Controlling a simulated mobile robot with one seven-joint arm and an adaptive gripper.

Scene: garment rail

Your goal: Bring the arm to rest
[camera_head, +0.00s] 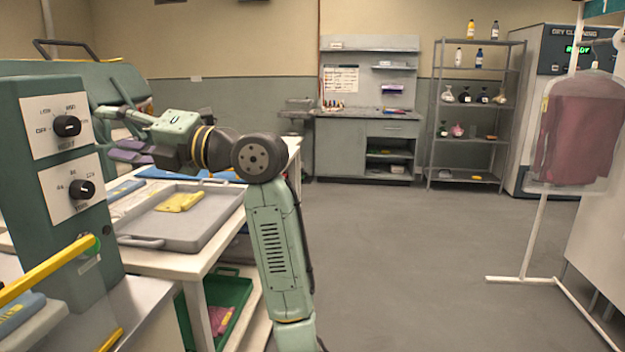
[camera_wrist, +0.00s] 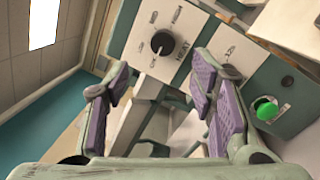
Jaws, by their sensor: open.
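My gripper (camera_head: 122,130) is at the left in the head view, raised above the white table and close to the green control box (camera_head: 70,190). In the wrist view my gripper (camera_wrist: 160,105) is open, with its purple pads wide apart and nothing between them. The heat knob (camera_wrist: 163,43) of the control box shows beyond the fingers. In the head view my arm reaches from the lower middle up and to the left.
A grey tray (camera_head: 150,243) with a yellow cloth (camera_head: 179,201) lies on the white table below my arm. A green bin (camera_head: 228,300) is underneath. A yellow bar (camera_head: 50,268) crosses the lower left. A garment rail (camera_head: 533,240) holds a bagged maroon garment (camera_head: 580,130). The middle floor is clear.

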